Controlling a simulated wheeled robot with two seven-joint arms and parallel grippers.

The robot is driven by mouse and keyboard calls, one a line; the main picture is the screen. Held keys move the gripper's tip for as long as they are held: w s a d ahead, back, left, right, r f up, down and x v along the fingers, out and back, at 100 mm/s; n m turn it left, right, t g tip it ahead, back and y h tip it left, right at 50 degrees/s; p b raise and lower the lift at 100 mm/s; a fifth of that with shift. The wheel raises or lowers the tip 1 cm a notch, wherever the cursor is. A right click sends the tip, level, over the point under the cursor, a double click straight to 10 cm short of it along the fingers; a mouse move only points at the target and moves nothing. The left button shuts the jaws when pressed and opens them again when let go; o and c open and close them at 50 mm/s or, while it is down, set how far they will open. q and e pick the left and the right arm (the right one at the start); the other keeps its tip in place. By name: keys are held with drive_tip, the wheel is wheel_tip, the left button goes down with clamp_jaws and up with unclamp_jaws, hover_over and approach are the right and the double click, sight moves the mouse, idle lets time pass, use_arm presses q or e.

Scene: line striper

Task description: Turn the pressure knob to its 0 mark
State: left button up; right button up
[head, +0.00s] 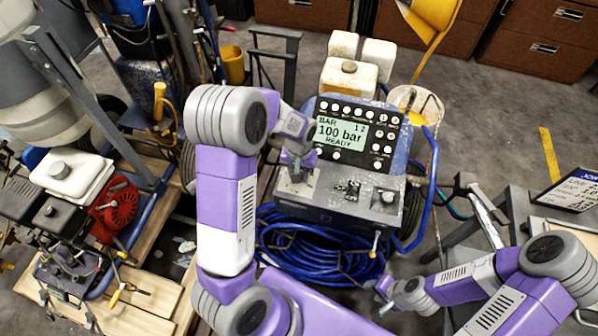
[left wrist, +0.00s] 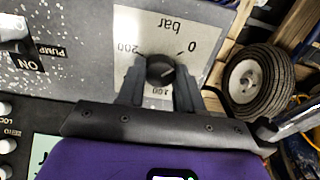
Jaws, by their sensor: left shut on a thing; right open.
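The pressure knob (left wrist: 160,70) is a dark round knob on a pale dial plate (left wrist: 208,32), seen upside down in the left wrist view. The plate reads "bar", with 0, 100 and 200 around the knob. My left gripper (left wrist: 158,82) has one finger on each side of the knob and is shut on it. I cannot clearly tell where the knob's pointer stands. In the head view my left gripper (head: 297,172) reaches down to the machine's left side and hides the knob. The display (head: 341,133) reads "100 bar READY". My right gripper (head: 386,298) is open and empty.
A pump switch (left wrist: 14,42) marked ON sits beside the dial plate. Blue hose (head: 325,262) lies coiled below the control panel. A wheel (left wrist: 258,80) stands close to the panel's edge. A red and black engine (head: 115,203) is at the left; a bucket (head: 420,103) stands behind.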

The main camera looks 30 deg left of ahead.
use_arm(q)
drive_tip(key=o, duration=1)
drive_tip(key=shift+o, duration=0.2)
drive_tip(key=shift+r, duration=0.1)
wheel_tip(320, 180, up, 7)
drive_tip(key=shift+r+p, duration=0.2)
drive_tip(key=shift+p, duration=0.9)
